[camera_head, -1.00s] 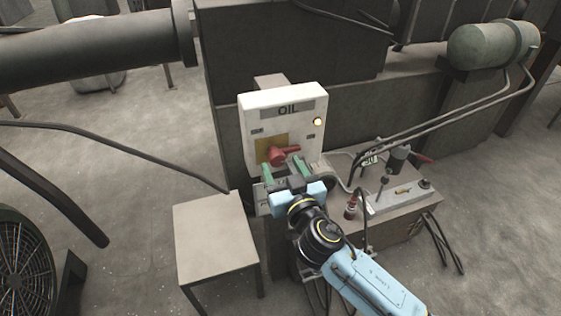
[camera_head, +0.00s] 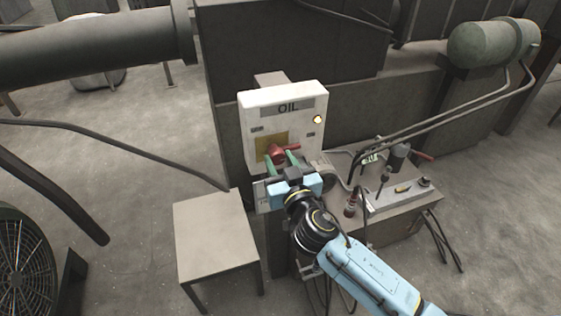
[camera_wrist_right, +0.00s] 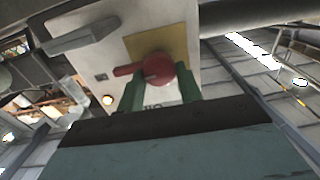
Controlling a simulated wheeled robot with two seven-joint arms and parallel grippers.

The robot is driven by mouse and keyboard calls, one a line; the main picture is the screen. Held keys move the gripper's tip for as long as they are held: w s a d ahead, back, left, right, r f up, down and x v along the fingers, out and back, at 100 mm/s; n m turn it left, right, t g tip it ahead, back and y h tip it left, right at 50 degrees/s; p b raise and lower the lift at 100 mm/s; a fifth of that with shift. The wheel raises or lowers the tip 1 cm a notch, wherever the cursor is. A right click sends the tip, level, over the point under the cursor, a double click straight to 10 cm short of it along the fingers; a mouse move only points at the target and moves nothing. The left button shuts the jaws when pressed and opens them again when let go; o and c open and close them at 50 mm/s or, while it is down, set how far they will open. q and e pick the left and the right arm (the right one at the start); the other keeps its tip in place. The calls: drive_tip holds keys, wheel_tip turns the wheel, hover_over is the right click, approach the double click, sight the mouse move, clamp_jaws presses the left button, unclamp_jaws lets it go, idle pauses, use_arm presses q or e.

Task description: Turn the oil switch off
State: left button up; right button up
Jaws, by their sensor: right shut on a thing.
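The white oil switch box (camera_head: 252,115) stands in the middle of the head view, with an OIL label at its top and a lit yellow lamp (camera_head: 317,120). Its red rotary switch (camera_head: 277,152) sits on a yellow plate (camera_head: 264,140). My right gripper (camera_head: 282,162) has its green fingers on either side of the red switch and is shut on it. The right wrist view shows the round red knob (camera_wrist_right: 158,69) between the green fingers, with its handle pointing left. My left gripper is not in view.
A small grey table (camera_head: 212,232) stands left of my right arm. A bench (camera_head: 410,203) with tools is right of the box. A dark pipe (camera_head: 90,48) runs at upper left, and a fan (camera_head: 25,265) stands at lower left. Open floor lies between.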

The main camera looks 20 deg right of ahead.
drive_tip(key=n, duration=0.4)
drive_tip(key=shift+n, duration=0.4)
drive_tip(key=n+p, duration=0.1)
drive_tip(key=n, duration=0.3)
drive_tip(key=shift+a+n, duration=0.15)
drive_tip(key=shift+n, duration=0.15)
drive_tip(key=n, duration=0.4)
drive_tip(key=shift+f+n+p, duration=0.1)
drive_tip(key=shift+n+p, duration=0.2)
drive_tip(key=shift+p, duration=0.1)
drive_tip(key=shift+f+n+p, duration=0.1)
drive_tip(key=shift+n+p, duration=0.25)
drive_tip(key=shift+n, duration=1.65)
drive_tip(key=o, duration=1)
